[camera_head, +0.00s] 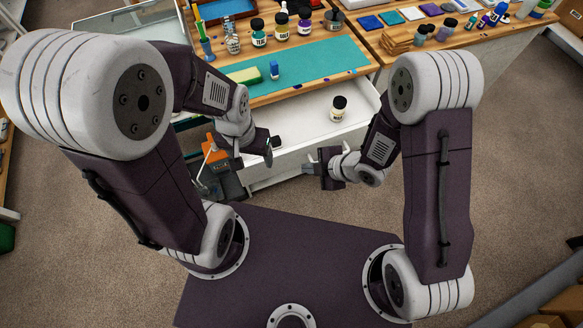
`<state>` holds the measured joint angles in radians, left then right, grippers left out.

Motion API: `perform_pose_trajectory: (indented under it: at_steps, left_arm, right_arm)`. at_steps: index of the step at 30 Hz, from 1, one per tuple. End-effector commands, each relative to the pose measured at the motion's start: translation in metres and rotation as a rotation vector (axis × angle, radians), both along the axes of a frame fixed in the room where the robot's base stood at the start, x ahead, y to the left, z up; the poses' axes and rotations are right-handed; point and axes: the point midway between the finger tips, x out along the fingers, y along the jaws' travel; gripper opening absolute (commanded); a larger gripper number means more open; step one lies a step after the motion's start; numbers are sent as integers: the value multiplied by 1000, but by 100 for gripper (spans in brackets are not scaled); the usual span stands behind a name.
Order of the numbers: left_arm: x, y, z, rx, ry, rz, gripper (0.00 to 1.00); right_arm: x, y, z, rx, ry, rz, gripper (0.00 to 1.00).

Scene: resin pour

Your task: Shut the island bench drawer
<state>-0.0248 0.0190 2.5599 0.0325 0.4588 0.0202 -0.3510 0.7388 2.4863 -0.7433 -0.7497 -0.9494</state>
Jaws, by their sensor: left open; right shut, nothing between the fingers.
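The island bench drawer (300,117) is white and stands pulled out from under the wooden bench top, toward me. A small jar (338,109) with a black lid and a pale label stands inside it, toward the right. My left gripper (274,145) is open at the drawer's front left, close to its front edge. My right gripper (311,161) is shut and empty, just in front of the drawer front. I cannot tell whether either gripper touches the drawer.
The bench top holds a teal mat (320,66), a green-and-yellow sponge (243,76), a small blue bottle (274,70) and several jars. An orange-and-dark item (213,150) is beside my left forearm. Another table (470,38) with bottles stands at right.

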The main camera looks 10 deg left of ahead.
Motion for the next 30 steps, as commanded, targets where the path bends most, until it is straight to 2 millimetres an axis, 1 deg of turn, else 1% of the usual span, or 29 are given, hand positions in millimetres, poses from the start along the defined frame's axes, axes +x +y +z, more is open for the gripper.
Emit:
perform_pose_trajectory:
  at_steps: [1,4,8,11,14,25,27,30]
  left_arm:
    - [0,0,4,0,0,0,71]
    - [0,0,6,0,0,0,71]
    - [0,0,5,0,0,0,71]
    - [0,0,4,0,0,0,71]
    - [0,0,2,0,0,0,71]
    - [0,0,-1,0,0,0,71]
    - [0,0,6,0,0,0,71]
    - [0,0,8,0,0,0,71]
  right_arm:
    - [-12,3,-7,-11,30,19,0]
    - [-26,6,-15,-25,60,45,0]
    - [-28,8,-16,-25,61,52,0]
    - [-27,12,-22,-26,62,52,0]
    - [-24,20,-35,-26,62,52,0]
    - [-10,66,-98,-26,61,52,0]
    - [3,74,-93,-22,56,49,0]
    - [14,81,-94,-25,58,49,0]
